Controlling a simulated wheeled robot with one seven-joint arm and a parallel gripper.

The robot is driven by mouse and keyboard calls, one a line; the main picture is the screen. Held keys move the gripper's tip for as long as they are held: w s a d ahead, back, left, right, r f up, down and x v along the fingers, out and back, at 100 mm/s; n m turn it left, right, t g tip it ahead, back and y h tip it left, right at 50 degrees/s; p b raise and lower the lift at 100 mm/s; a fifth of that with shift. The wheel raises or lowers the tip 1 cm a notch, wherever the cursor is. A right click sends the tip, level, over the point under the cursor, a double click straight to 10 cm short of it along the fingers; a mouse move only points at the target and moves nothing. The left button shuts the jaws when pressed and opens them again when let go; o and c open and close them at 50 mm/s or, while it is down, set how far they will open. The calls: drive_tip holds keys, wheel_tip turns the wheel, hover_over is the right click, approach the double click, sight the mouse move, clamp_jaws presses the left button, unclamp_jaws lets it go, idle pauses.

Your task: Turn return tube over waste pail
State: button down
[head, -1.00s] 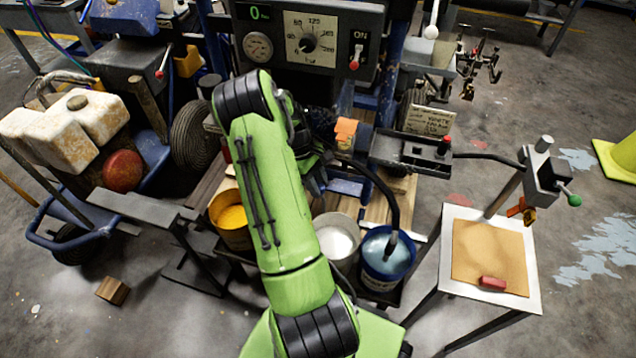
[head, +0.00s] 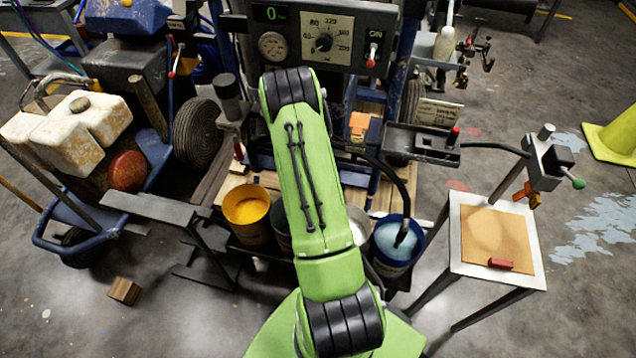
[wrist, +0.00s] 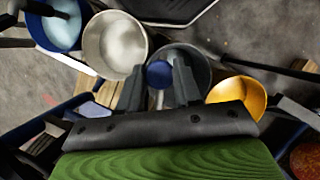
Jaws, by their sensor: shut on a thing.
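In the wrist view, my gripper (wrist: 159,85) has its two dark fingers on either side of a small blue round-ended piece (wrist: 158,72) with a pale stem, which appears to be the return tube. It shows in front of the dark grey pail (wrist: 195,55); how far above or inside the rim I cannot tell. That pail, possibly the waste pail, also shows partly beside my arm in the head view (head: 281,232). My green arm hides the gripper and tube in the head view. No pail label is readable.
A white stand (head: 455,255) is at right, a blue cart (head: 60,225) at left.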

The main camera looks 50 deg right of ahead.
drive_tip(key=shift+w+a+m+t+y+p, duration=0.2)
drive_tip(key=shift+w+a+m, duration=0.2)
drive_tip(key=shift+w+m, duration=0.25)
drive_tip(key=shift+w+a+m+t+y+p, duration=0.1)
drive_tip(key=shift+w+a+m+t+y, duration=0.2)
drive_tip(key=shift+w+m, duration=0.35)
drive_tip(key=shift+w+a+m+t+p, duration=0.1)
drive_tip(key=shift+w+a+m, duration=0.35)
drive_tip(key=shift+w+m, duration=0.2)
drive_tip(key=c, duration=0.8)
unclamp_jaws()
drive_tip(key=p+v, duration=0.2)
drive_tip(key=v, duration=0.5)
drive_tip(key=shift+d+r, duration=0.1)
drive_tip(key=shift+r, duration=0.1)
